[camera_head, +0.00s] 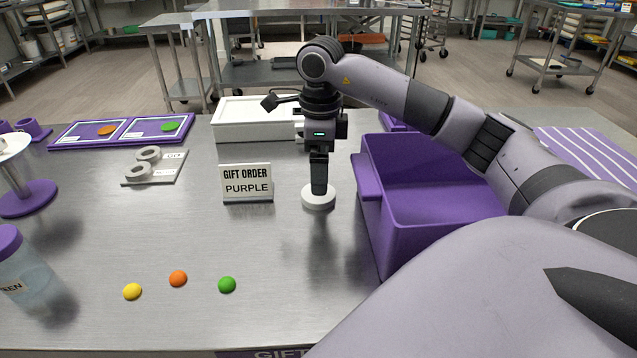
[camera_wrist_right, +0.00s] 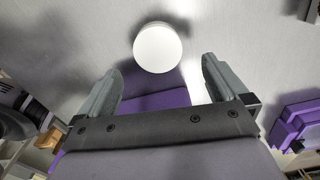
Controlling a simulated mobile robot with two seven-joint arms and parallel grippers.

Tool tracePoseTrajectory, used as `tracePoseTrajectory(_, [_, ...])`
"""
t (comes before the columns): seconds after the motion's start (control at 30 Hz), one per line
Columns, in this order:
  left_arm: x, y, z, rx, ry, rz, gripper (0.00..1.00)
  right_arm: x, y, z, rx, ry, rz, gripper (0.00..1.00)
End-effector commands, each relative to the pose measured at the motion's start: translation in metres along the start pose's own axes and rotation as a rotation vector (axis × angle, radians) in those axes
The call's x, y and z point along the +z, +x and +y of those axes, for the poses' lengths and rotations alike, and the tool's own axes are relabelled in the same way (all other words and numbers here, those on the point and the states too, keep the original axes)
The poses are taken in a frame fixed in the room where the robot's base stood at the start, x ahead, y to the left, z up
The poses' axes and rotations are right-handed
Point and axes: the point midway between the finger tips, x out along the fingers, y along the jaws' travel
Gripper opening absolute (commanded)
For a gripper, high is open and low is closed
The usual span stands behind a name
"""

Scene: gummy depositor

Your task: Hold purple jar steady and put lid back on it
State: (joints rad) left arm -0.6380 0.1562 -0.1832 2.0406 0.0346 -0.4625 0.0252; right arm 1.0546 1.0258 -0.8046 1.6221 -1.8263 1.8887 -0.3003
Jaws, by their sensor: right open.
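A round white piece (camera_head: 318,199), which looks like a lid, is under my right gripper (camera_head: 319,188) in the head view. In the right wrist view this white piece (camera_wrist_right: 158,47) shows as a plain disc just beyond the open fingers of the right gripper (camera_wrist_right: 163,66). The fingers point down at it, and I cannot tell whether they touch it. A clear jar (camera_head: 30,283) with a purple lid stands cut off at the left edge; its label ends in "EEN". No jar labelled purple can be made out. My left gripper is not in view.
A sign (camera_head: 247,183) reads "GIFT ORDER PURPLE". A purple bin (camera_head: 420,222) stands right of the gripper, a white box (camera_head: 255,120) behind. Yellow (camera_head: 132,291), orange (camera_head: 178,278) and green (camera_head: 227,284) candies lie in front. A purple stand (camera_head: 27,199) is at left.

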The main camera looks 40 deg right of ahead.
Motion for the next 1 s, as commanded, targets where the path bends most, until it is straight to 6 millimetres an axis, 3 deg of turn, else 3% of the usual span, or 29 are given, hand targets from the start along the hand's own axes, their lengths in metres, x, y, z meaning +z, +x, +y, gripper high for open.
tracePoseTrajectory(0.2, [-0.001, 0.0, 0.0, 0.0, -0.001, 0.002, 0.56, 0.0, 0.003, 0.0, 0.0, 0.0, 0.0, 1.0])
tracePoseTrajectory(0.53, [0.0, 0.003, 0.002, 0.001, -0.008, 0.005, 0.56, 0.004, 0.047, 0.003, 0.002, 0.0, 0.001, 1.0])
tracePoseTrajectory(0.93, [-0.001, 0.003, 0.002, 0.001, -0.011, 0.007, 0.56, 0.004, 0.051, 0.003, -0.001, 0.0, -0.001, 1.0])
tracePoseTrajectory(0.97, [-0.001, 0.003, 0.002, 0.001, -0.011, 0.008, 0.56, 0.004, 0.051, 0.003, -0.001, 0.0, -0.001, 0.97])
tracePoseTrajectory(1.0, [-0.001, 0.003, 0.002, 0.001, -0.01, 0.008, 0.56, 0.004, 0.051, 0.003, -0.001, 0.0, -0.001, 0.84])
